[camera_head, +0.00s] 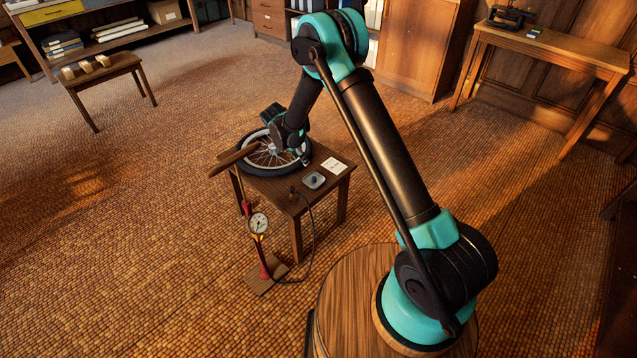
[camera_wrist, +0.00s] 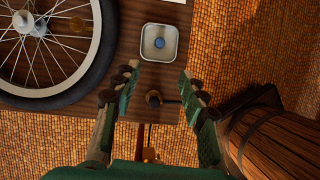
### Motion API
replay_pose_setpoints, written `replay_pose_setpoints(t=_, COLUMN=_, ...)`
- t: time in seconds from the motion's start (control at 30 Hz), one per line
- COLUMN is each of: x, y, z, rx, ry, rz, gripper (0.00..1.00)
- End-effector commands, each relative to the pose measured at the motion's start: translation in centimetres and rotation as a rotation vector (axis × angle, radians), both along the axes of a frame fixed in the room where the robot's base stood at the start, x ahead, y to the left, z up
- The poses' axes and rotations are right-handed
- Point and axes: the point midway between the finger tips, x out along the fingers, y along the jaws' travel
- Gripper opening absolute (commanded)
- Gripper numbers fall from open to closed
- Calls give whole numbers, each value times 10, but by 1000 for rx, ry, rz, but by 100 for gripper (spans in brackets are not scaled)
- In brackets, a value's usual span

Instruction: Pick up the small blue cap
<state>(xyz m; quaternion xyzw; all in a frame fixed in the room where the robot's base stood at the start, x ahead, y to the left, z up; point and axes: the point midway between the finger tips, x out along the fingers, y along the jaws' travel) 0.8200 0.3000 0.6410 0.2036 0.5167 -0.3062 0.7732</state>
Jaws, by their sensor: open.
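The small blue cap (camera_wrist: 160,43) lies in a shallow pale metal dish (camera_wrist: 146,55) on the small wooden table. In the head view the cap (camera_head: 314,179) shows as a tiny blue spot in the dish (camera_head: 308,186). My gripper (camera_wrist: 160,70) is open, and nothing is between its fingers. In the wrist view its fingertips are just below the dish, one on each side. In the head view my gripper (camera_head: 303,153) is over the table near the wheel's right edge; its fingers are hard to make out.
A spoked wheel (camera_head: 264,172) lies on the table (camera_head: 325,196), left of the dish. A white card (camera_head: 334,164) lies behind the dish. A dark hose end (camera_wrist: 153,98) is at the table's near edge. A pump with a gauge (camera_head: 258,223) stands in front, its wooden handle (camera_head: 232,160) beside the wheel.

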Motion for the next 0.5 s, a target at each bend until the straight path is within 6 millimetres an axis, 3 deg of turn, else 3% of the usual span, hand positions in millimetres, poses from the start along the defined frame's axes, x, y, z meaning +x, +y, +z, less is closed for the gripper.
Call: replay_pose_setpoints(t=0.5, x=27, y=-27, z=-88, rx=1, ry=-1, rz=-5, gripper=43)
